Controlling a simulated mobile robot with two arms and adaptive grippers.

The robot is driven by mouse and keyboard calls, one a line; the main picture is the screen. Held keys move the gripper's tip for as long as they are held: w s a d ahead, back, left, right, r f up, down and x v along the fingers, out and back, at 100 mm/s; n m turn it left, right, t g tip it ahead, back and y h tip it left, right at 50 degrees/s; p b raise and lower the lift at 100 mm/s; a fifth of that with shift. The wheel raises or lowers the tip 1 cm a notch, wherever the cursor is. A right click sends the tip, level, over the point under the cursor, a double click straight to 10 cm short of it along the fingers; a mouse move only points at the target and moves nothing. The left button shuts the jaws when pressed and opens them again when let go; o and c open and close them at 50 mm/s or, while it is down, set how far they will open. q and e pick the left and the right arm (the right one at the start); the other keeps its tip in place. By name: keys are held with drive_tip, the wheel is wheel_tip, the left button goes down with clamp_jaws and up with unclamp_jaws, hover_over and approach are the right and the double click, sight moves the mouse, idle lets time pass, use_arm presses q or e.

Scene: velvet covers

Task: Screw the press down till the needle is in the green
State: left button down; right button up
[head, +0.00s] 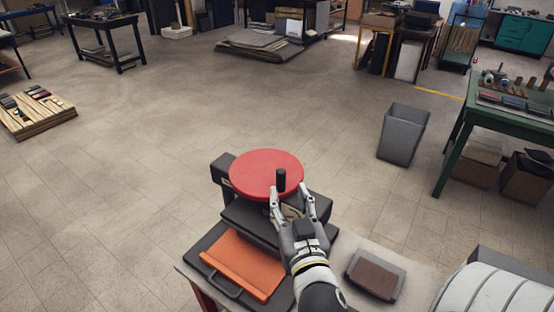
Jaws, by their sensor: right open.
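The press stands on a table in the lower middle of the head view. Its red round wheel (262,170) lies flat on top, with a short black upright handle (281,180) near the wheel's right front edge. Below the wheel is the dark press body (250,222). My right gripper (290,192) comes from below with its two fingers open, one to each side of the lower part of the handle. I cannot tell whether they touch it. A gauge, its needle and any green zone cannot be made out. My left gripper is not in view.
An orange slab (243,265) lies on a dark tray with a handle at the press's front left. A grey tray with a brown piece (375,275) lies to the right. A grey bin (403,134) and a green workbench (462,125) stand beyond, with open floor to the left.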

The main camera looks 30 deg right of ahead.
sight(281, 173)
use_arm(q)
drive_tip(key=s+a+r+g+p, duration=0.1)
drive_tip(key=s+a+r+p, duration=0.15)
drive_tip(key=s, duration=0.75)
use_arm(e)
drive_tip(key=x, duration=0.6)
drive_tip(key=shift+r, duration=0.35)
drive_tip(key=p+x, duration=0.1)
drive_tip(key=x, duration=0.1)
drive_tip(key=shift+w+d+f, duration=0.1)
drive_tip(key=shift+w+d, duration=0.05)
drive_tip(key=shift+w, duration=0.15)
drive_tip(key=shift+w+d, duration=0.1)
drive_tip(key=shift+w, duration=0.05)
drive_tip(key=shift+w+f, duration=0.1)
drive_tip(key=shift+c, duration=1.8)
drive_tip(key=c, duration=0.5)
clamp_jaws()
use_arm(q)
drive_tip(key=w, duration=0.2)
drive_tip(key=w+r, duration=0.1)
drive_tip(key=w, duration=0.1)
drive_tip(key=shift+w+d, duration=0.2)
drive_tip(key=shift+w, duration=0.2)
